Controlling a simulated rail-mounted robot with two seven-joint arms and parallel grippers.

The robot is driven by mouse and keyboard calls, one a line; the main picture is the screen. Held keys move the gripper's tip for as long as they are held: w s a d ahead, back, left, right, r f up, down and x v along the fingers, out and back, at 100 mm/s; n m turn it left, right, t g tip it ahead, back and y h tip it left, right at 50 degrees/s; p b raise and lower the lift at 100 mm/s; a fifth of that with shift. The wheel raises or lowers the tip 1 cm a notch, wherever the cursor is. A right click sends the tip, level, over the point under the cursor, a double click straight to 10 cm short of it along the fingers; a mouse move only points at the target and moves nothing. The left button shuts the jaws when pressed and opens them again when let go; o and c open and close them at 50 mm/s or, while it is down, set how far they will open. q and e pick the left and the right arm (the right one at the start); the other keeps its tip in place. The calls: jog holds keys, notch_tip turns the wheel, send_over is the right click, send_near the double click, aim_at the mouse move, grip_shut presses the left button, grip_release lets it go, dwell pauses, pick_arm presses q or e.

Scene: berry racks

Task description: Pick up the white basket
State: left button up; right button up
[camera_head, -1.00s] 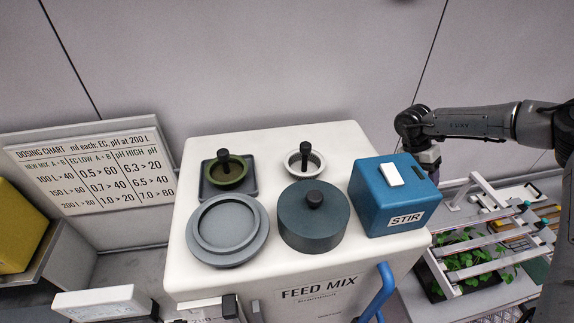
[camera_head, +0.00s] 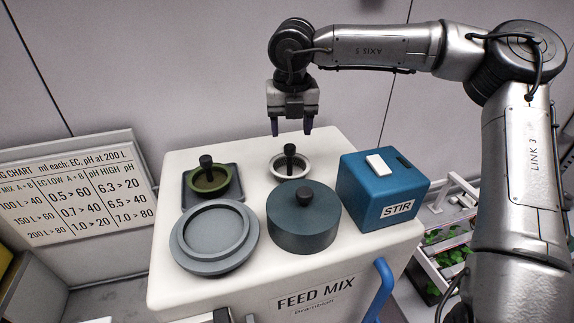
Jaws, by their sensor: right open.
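The white basket (camera_head: 275,166) is a small white round cup with an upright black knob. It sits in the back middle of the white feed mix unit's top. My right gripper (camera_head: 291,131) points down, open and empty, just above the basket's knob in the picture. Its two dark fingers are apart, and the exact height gap is hard to judge. My left gripper is not in view.
A green cup with a black knob (camera_head: 208,181) sits on a dark square tray left of the basket. A grey round dish (camera_head: 213,262), a dark lidded pot (camera_head: 304,228) and a blue STIR box (camera_head: 366,192) stand close around on the white unit (camera_head: 243,285). A blue handle (camera_head: 381,285) is in front.

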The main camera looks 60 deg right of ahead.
aim_at(290, 146)
jog(key=shift+w+d+f, duration=0.15)
jog(key=shift+f, duration=1.4)
jog(key=f+p, duration=0.3)
jog(key=f, duration=0.1)
jog(key=shift+w+d, duration=0.3)
jog(key=shift+d, duration=0.1)
jog(key=shift+f, duration=0.6)
jog(key=c, duration=1)
jog(key=shift+r, duration=0.1)
